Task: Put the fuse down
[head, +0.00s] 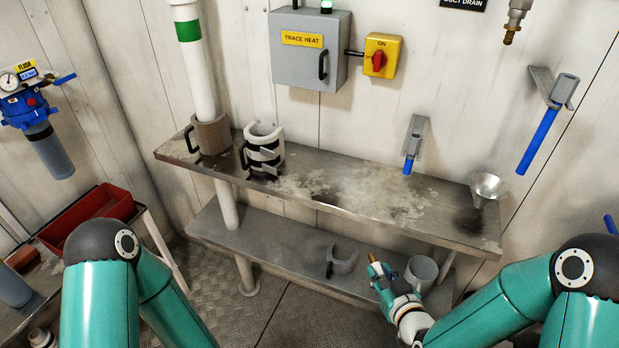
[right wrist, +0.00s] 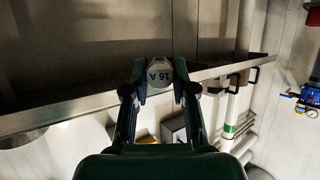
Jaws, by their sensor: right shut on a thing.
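The fuse (right wrist: 160,73) shows in the right wrist view as a pale round end marked "16 A", upside down. My right gripper (right wrist: 160,82) is shut on it, one finger on each side. In the head view my right gripper (head: 378,266) is low at the right, over the lower shelf and in front of the upper shelf's front edge. I cannot tell whether the fuse touches any surface. My left arm shows at the left, but its gripper is out of view.
The upper steel shelf (head: 340,190) carries a metal funnel (head: 487,187) and a white-and-black clamp (head: 264,150). The lower shelf (head: 290,250) holds a grey hook-shaped piece (head: 343,262) and a grey cup (head: 421,272) beside my right gripper. A red tray (head: 98,207) is at the left.

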